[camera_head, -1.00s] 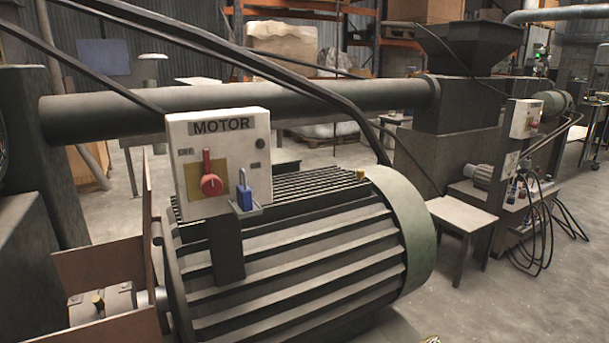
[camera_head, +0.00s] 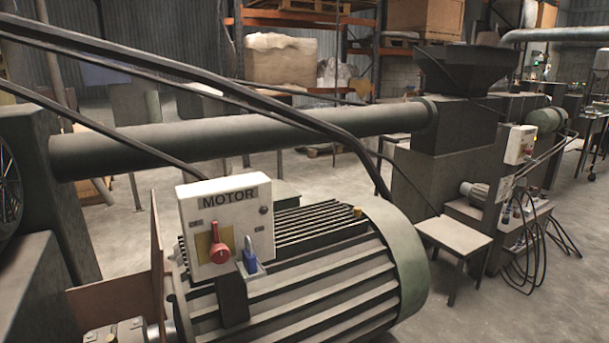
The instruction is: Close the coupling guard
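The coupling guard (camera_head: 158,262) appears as thin reddish-brown panels at the lower left, beside the motor's left end. One panel stands upright and another (camera_head: 102,303) slants low in front of it. Between the panels, part of the shaft coupling and a grey block (camera_head: 116,332) show at the bottom edge, so the guard looks open. The large ribbed motor (camera_head: 335,265) fills the lower middle. A MOTOR switch box (camera_head: 226,226) with a red rotary handle (camera_head: 220,251) and a blue padlock (camera_head: 250,261) stands in front of it. Neither of my grippers is in view.
A long grey pipe (camera_head: 260,140) and dark cables cross above the motor. A small table (camera_head: 453,233) stands right of the motor, before a hopper machine (camera_head: 462,85) and another switch box (camera_head: 520,145). Hoses hang at the right. Concrete floor (camera_head: 560,290) is clear at the lower right.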

